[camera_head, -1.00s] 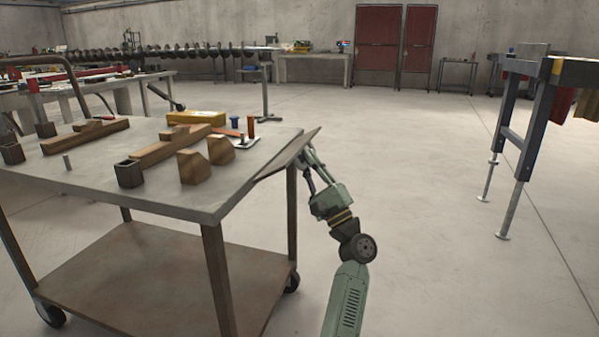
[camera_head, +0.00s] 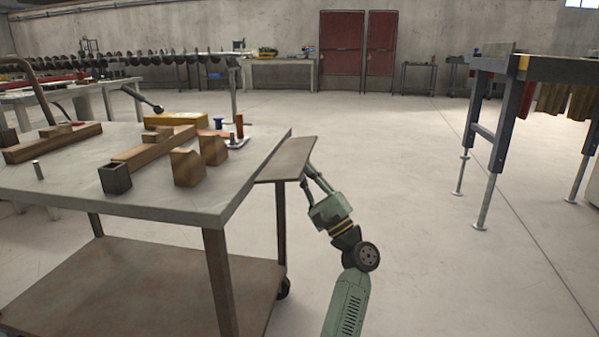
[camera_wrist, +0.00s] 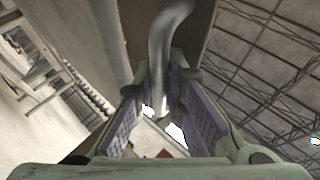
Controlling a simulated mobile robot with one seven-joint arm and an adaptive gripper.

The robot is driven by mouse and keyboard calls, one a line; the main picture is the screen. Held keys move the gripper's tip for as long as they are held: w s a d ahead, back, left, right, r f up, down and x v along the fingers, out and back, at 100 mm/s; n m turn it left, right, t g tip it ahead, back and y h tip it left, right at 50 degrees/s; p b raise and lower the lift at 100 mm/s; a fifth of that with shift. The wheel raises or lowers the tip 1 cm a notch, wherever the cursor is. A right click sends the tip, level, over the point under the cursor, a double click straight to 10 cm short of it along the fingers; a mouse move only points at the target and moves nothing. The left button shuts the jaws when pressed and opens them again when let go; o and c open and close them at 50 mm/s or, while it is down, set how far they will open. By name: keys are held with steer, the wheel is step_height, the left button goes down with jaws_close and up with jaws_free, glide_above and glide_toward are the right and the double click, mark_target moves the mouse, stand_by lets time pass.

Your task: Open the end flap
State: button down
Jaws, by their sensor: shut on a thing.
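The end flap (camera_head: 287,160) is a flat brown-grey panel at the right end of the cart's grey top (camera_head: 75,185). In the head view it juts out to the right, close to level with the top. My gripper (camera_head: 306,170) is at the flap's outer edge, reaching up from below. In the wrist view my gripper (camera_wrist: 165,105) has its two padded fingers on either side of a curved grey metal handle (camera_wrist: 165,45) and is shut on it. The flap's hinge and underside supports are hidden in the head view.
Wooden blocks (camera_head: 188,167), a dark square socket (camera_head: 115,177) and a yellow box (camera_head: 176,119) are on the cart top. A lower shelf (camera_head: 150,285) is beneath. A dark-legged table (camera_head: 500,120) stands at right. The floor between is clear.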

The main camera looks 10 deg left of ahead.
steer(key=shift+a+f+g, duration=0.1)
steer(key=shift+a+g, duration=0.2)
steer(key=shift+a, duration=0.1)
steer(key=c, duration=1.9)
jaws_free()
